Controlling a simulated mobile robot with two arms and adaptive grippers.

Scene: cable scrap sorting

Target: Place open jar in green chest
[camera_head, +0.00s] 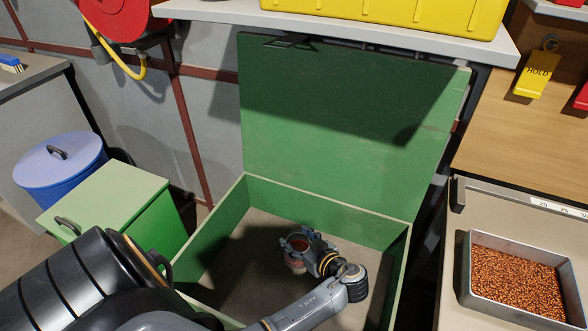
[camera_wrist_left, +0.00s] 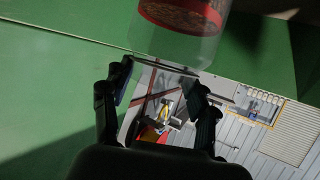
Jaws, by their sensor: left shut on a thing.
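The green chest (camera_head: 340,212) stands open in the head view, its lid (camera_head: 330,120) raised against the back. My left arm reaches into it from below. My left gripper (camera_head: 299,242) is inside the chest's outline, shut on the open jar (camera_head: 293,263). The jar is small, with reddish-brown contents, and is partly hidden by the fingers. In the left wrist view the clear jar (camera_wrist_left: 178,38) with a red band shows at the top, just beyond the fingertips (camera_wrist_left: 160,75). Whether it touches the chest floor I cannot tell. My right gripper is not in view.
A smaller green box (camera_head: 108,195) with a closed lid and a blue lidded bin (camera_head: 62,170) stand left of the chest. A tray of copper granules (camera_head: 515,284) sits on the right bench. A shelf with a yellow bin (camera_head: 385,10) overhangs the lid. The chest floor looks otherwise clear.

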